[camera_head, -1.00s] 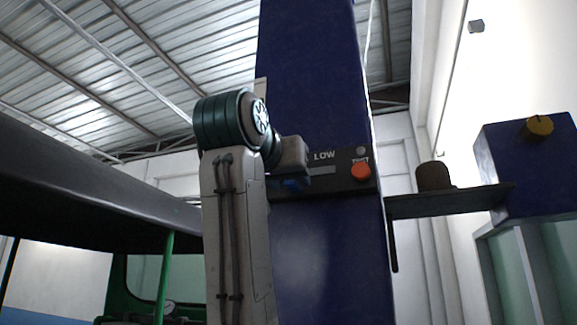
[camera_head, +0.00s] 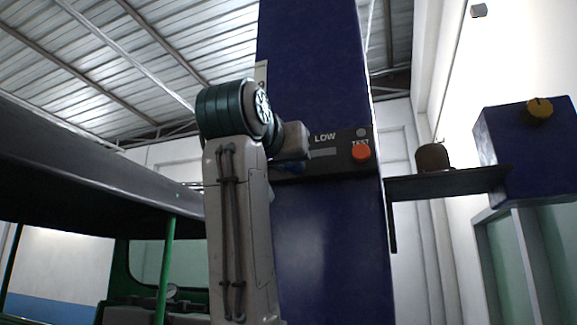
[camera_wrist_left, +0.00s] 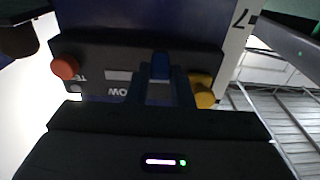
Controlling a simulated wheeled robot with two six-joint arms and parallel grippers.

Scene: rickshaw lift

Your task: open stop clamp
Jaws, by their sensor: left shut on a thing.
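My left gripper (camera_head: 292,150) is at the dark control panel (camera_head: 325,152) on the blue column, and its wrist hides the panel's left part. In the left wrist view, upside down, its two fingers (camera_wrist_left: 160,78) are closed on a small blue piece (camera_wrist_left: 160,66) in front of the panel. I cannot tell for sure whether this piece is the stop clamp. A yellow knob (camera_wrist_left: 203,90) is close beside one finger; the head view hides it. My right gripper is not in view.
The orange-red TEST button (camera_head: 361,152) is right of my gripper on the panel, beside the word LOW. A dark shelf (camera_head: 450,184) with a brown round object (camera_head: 432,157) juts right. A blue box (camera_head: 540,150) with a yellow knob stands farther right. A green-framed vehicle (camera_head: 165,265) is at left.

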